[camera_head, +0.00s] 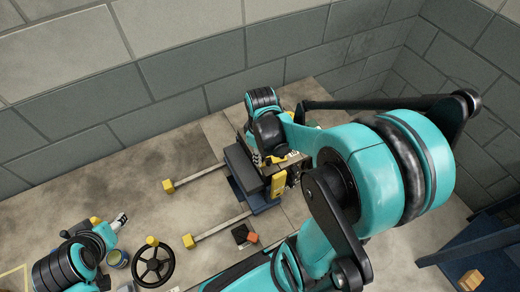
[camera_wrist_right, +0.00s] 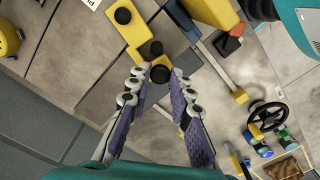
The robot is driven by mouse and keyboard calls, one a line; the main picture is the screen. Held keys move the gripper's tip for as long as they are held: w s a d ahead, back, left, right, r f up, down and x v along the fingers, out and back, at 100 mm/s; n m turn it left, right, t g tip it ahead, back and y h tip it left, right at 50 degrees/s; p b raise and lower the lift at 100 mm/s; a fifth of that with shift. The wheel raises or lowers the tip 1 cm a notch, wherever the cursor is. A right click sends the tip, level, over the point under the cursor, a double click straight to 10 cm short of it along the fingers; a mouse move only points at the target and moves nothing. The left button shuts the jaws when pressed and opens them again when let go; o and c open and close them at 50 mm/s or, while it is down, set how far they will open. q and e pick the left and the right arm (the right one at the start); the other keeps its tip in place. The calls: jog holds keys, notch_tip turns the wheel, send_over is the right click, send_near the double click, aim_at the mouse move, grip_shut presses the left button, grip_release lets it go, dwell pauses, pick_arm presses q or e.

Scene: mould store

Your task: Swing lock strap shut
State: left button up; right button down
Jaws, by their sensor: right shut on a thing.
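The yellow lock strap (camera_wrist_right: 130,25) shows in the right wrist view, with black round fittings along it and a black knob (camera_wrist_right: 160,74) at its near end. My right gripper (camera_wrist_right: 162,80) is shut on this knob, one finger on each side. In the head view the strap's yellow part (camera_head: 278,185) shows at the front of the dark grey mould block (camera_head: 240,163). My right gripper (camera_head: 286,162) is above that block, partly hidden by my arm. My left gripper (camera_head: 120,221) is small at the lower left, away from the mould; its jaw opening is unclear.
Two rails (camera_head: 217,228) with yellow end blocks run left from the mould. A black handwheel (camera_head: 154,265) stands at the lower left, near a tin (camera_head: 117,258). An orange block (camera_head: 252,238) lies in front of the mould. A block wall stands behind.

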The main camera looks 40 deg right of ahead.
jog(key=shift+s+a+n, duration=0.2)
jog(key=shift+s+n, duration=0.6)
jog(key=shift+n, duration=0.4)
jog(key=c, duration=1.4)
grip_release()
jog(key=shift+o, duration=0.2)
notch_tip(320, 180, up, 12)
